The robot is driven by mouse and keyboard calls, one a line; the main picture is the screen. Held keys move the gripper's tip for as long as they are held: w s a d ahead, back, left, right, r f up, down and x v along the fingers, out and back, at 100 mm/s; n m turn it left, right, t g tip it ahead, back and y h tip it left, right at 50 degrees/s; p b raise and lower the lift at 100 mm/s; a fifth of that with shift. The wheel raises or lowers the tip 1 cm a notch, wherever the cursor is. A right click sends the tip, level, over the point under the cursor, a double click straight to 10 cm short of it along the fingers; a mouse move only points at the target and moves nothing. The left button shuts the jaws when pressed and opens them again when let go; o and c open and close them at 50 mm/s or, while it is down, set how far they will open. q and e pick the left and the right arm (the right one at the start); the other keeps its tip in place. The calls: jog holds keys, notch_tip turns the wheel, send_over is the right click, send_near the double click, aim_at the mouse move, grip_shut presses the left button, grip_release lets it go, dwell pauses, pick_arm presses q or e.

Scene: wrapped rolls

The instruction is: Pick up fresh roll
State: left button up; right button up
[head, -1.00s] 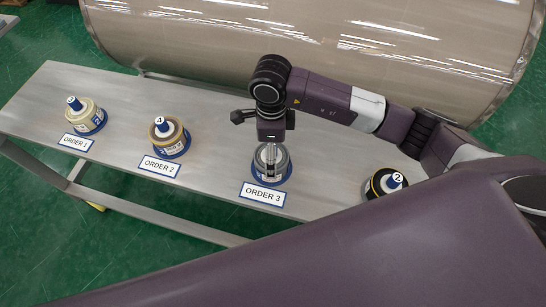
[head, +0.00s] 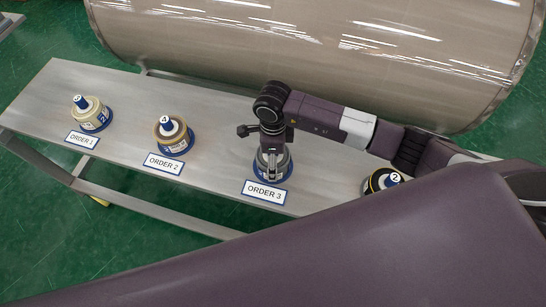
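Several wrapped rolls with blue bases stand on a grey metal bench. One roll (head: 91,116) is behind the ORDER 1 card (head: 82,139), and another (head: 173,135) is behind the ORDER 2 card (head: 165,164). Both have a blue numbered plug on top. A greyish roll (head: 284,168) is behind the ORDER 3 card (head: 264,192). My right gripper (head: 271,172) points down onto this roll's top and hides its middle; whether the fingers grip it is unclear. A black and yellow roll (head: 376,183) with a plug marked 2 is at the right, partly hidden. My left gripper is out of view.
The bench top (head: 125,93) is bare between the rolls. A very large wrapped cylinder (head: 300,45) lies behind the bench. The green floor (head: 60,235) is open in front. My purple body covers the lower right.

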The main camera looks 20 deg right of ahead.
jog(key=c, duration=0.7)
jog(key=shift+r, duration=0.1)
